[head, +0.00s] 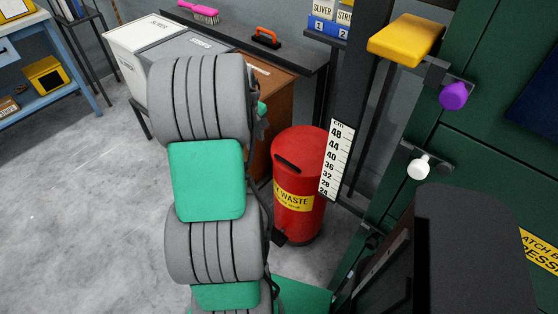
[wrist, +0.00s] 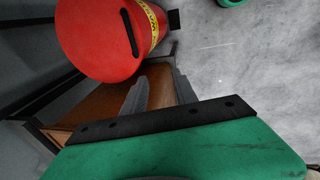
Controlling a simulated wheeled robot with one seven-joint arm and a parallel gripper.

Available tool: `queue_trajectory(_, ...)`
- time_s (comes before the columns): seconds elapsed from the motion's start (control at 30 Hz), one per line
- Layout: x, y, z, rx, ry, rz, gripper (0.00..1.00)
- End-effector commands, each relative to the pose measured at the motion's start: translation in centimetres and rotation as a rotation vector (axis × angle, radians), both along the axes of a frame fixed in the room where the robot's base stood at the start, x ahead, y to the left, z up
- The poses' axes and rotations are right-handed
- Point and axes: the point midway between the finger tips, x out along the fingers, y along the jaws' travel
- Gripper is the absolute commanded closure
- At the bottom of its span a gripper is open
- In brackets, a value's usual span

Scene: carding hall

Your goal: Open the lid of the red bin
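The red bin (head: 297,213) stands on the floor right of my arm, with a yellow waste label and a dark pedal (head: 280,238) low at its front. Its red lid (head: 305,145) lies closed on top, with a black bar handle (head: 287,163). In the wrist view the lid (wrist: 95,40) fills the upper left, and its black handle (wrist: 129,32) shows near the lid's right side. My gripper (wrist: 160,76) shows two grey fingers spread apart with nothing between them. It is apart from the bin, below it in the wrist picture. In the head view my arm hides the fingers.
A brown wooden cabinet (head: 279,105) stands behind the bin, below a dark shelf with an orange-handled tool (head: 265,38). A post with a height scale (head: 337,160) and a green machine (head: 470,130) stand close on the right. The grey floor (head: 80,200) at left is clear.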

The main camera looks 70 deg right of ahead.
Motion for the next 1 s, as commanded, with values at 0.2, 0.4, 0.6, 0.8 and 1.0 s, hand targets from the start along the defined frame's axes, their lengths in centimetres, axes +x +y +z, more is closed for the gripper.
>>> queue_trajectory(0.2,-7.5,-3.9,-4.2,0.017,0.038,-0.048,0.66)
queue_trajectory(0.4,-7.9,-4.4,-7.5,0.020,0.039,-0.050,0.66)
queue_trajectory(0.6,-8.0,-5.1,-10.6,0.018,0.038,-0.050,0.66)
queue_trajectory(0.8,-8.1,-5.2,-11.3,0.015,0.037,-0.050,0.66)
queue_trajectory(1.0,-8.1,-5.2,-11.3,0.015,0.037,-0.050,0.71)
